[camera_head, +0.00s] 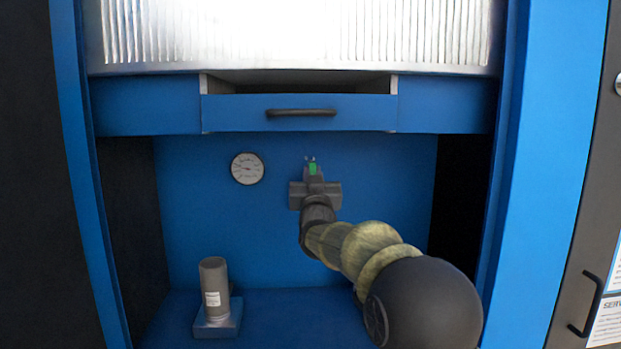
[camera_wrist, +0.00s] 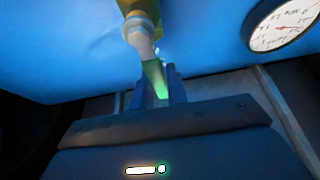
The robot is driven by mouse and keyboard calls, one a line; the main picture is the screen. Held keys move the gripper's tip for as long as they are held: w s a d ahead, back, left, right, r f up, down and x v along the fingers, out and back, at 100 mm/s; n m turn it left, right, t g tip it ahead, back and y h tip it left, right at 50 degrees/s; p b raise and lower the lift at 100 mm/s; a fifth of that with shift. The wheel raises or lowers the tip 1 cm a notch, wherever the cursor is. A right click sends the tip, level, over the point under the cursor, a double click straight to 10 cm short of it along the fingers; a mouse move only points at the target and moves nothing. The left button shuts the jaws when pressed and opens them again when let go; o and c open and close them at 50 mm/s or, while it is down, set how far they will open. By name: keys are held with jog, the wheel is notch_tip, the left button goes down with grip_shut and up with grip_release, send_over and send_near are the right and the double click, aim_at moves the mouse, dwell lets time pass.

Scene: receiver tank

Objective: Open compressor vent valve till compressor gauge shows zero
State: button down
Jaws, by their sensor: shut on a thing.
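The compressor gauge (camera_head: 247,168) is a round white dial on the blue back panel, left of my gripper. It also shows at the upper right of the wrist view (camera_wrist: 285,24), with a needle whose reading I cannot make out for sure. The vent valve (camera_wrist: 143,28) has a brass body and a pale stem at the top of the wrist view, with a green handle (camera_wrist: 155,78). In the head view the green handle (camera_head: 313,169) is a small patch at my gripper's tip. My gripper (camera_wrist: 162,92) is shut on the green handle, its fingers on either side.
A grey cylinder (camera_head: 214,282) with a white label stands on a blue block at the lower left of the recess. A blue drawer (camera_head: 300,113) with a black handle sticks out above my arm. Dark side walls bound the recess.

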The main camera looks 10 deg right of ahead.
jog(key=shift+f, duration=0.3)
jog(key=c, duration=1.4)
grip_release()
jog(key=shift+d, duration=0.1)
jog(key=shift+r, duration=0.2)
jog(key=shift+s, duration=0.1)
jog(key=p+v, duration=0.1)
jog(key=v, duration=1.6)
jog(key=shift+s+p, duration=0.2)
jog(key=shift+p, duration=0.2)
jog(key=shift+f, duration=0.1)
